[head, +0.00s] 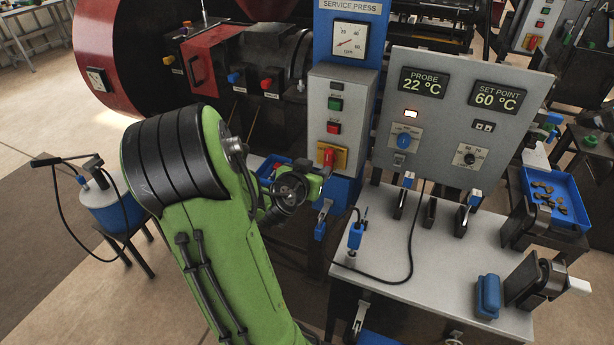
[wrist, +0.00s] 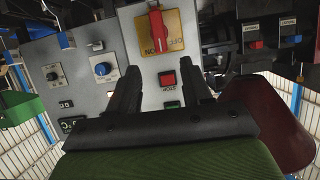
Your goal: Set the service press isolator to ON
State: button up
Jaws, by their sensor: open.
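The service press isolator is a red handle (head: 329,156) on a yellow plate (head: 341,158), low on the grey control box under the SERVICE PRESS gauge. In the wrist view, which is upside down, the red handle (wrist: 157,30) stands roughly vertical on its yellow plate (wrist: 177,28). Lettering on the plate is partly legible, but I cannot tell the set position. My gripper (head: 312,178) is just below and left of the handle in the head view. In the wrist view its open, empty fingers (wrist: 162,66) point toward the panel, apart from the handle.
A red button (head: 333,127) and a green button (head: 335,104) sit above the isolator. To the right is a panel (head: 461,107) with probe and set-point displays and knobs. A blue-handled probe (head: 356,235) and cable rest on the bench (head: 400,268). The red press parts (head: 213,54) stand left.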

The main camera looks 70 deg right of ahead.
jog(key=b+v, duration=0.3)
jog(key=v, duration=0.2)
jog(key=shift+d, duration=0.1)
dwell(0.7)
